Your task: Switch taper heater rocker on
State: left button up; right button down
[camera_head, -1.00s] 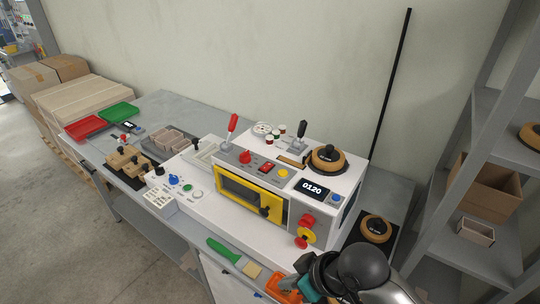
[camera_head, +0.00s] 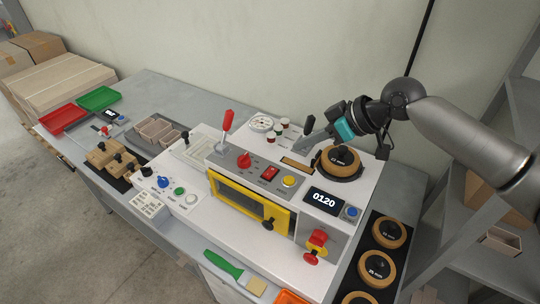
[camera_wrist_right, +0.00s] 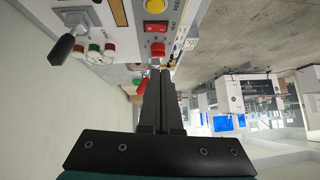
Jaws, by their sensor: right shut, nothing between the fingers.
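The heater rocker (camera_head: 270,173) is a small red switch on the grey top panel of the white box-forming machine. It lies between a red knob (camera_head: 244,160) and a yellow button (camera_head: 289,181). It also shows in the right wrist view (camera_wrist_right: 156,27), with lettering beside it. I cannot tell which side of it is pressed. My right gripper (camera_head: 303,146) is shut and empty, above the machine's top, behind and right of the rocker and apart from it. In the right wrist view its closed fingers (camera_wrist_right: 160,76) point toward the panel. My left gripper is not in view.
A red-handled lever (camera_head: 227,121) stands left of the knob. A tan roll (camera_head: 339,160) sits on the machine beside my right gripper. A display reading 0120 (camera_head: 324,199) and a yellow-framed window (camera_head: 240,203) are at the front.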

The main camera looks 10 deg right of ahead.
send_over(264, 173)
jog(key=s+d, duration=0.2)
jog(key=d, duration=0.1)
jog(key=f, duration=0.6)
jog(key=shift+w+a+f+p, duration=0.2)
jog(key=shift+w+f+p, duration=0.1)
jog(key=shift+p, duration=0.1)
jog(key=f, duration=0.3)
jog(key=shift+s+a+f, duration=0.15)
jog(key=shift+a+f, duration=0.05)
jog(key=shift+f, duration=0.45)
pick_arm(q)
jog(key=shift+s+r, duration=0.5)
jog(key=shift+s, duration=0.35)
